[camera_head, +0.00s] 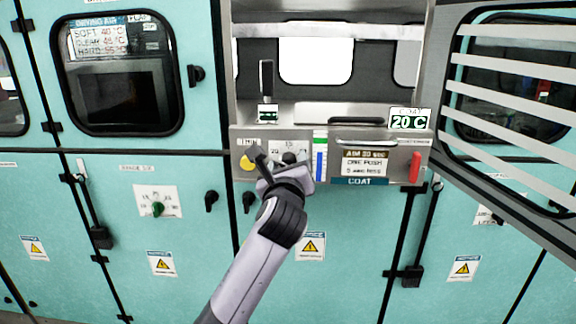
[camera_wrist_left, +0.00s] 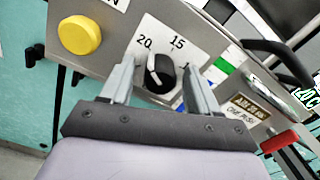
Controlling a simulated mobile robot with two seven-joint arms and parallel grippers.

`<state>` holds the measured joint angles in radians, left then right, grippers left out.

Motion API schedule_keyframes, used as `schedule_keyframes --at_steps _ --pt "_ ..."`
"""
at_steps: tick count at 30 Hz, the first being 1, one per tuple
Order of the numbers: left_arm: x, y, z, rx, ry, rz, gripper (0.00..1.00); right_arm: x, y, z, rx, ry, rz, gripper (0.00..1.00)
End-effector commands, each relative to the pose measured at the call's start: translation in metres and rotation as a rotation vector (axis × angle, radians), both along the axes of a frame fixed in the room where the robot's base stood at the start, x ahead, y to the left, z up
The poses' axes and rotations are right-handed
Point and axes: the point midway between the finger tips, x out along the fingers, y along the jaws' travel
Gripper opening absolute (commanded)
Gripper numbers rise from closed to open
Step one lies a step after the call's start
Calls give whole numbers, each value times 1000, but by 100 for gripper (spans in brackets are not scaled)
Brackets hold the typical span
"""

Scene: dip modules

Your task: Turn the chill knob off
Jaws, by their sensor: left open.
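A black round knob (camera_head: 289,157) sits on a white dial plate on the grey control panel; I take it for the chill knob, but no name label is readable. In the left wrist view the knob (camera_wrist_left: 160,73) has a pale pointer line, and the plate shows 20 and 15. My left gripper (camera_head: 281,162) is in front of the panel. In the left wrist view its open fingers (camera_wrist_left: 159,78) stand either side of the knob, with visible gaps; I cannot tell how deep they reach. My right gripper is not in view.
A yellow button (camera_wrist_left: 80,35) is left of the dial. A red handle (camera_head: 415,167) is at the panel's right end. A black lever (camera_head: 266,78) stands above the panel. A slatted door (camera_head: 515,100) hangs open at right. A green knob (camera_head: 158,209) is lower left.

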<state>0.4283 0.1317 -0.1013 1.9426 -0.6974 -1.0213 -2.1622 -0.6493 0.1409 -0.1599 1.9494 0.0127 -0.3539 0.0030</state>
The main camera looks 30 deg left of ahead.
Motion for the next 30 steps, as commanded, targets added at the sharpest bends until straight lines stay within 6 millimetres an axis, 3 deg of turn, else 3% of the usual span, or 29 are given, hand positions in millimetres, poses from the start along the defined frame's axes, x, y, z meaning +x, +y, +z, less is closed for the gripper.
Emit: schedule_keyframes --at_steps 1,2,6,7,19,30 --pt "0 0 0 0 0 0 61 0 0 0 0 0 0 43" --pt "0 0 0 0 0 0 54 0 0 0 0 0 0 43" --pt "0 0 0 0 0 0 9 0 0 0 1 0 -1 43" --pt "0 0 0 0 0 0 4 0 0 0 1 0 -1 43" --pt "0 0 0 -53 -32 0 5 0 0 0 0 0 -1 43" --pt "0 -1 -1 -297 -179 0 5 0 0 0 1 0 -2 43"
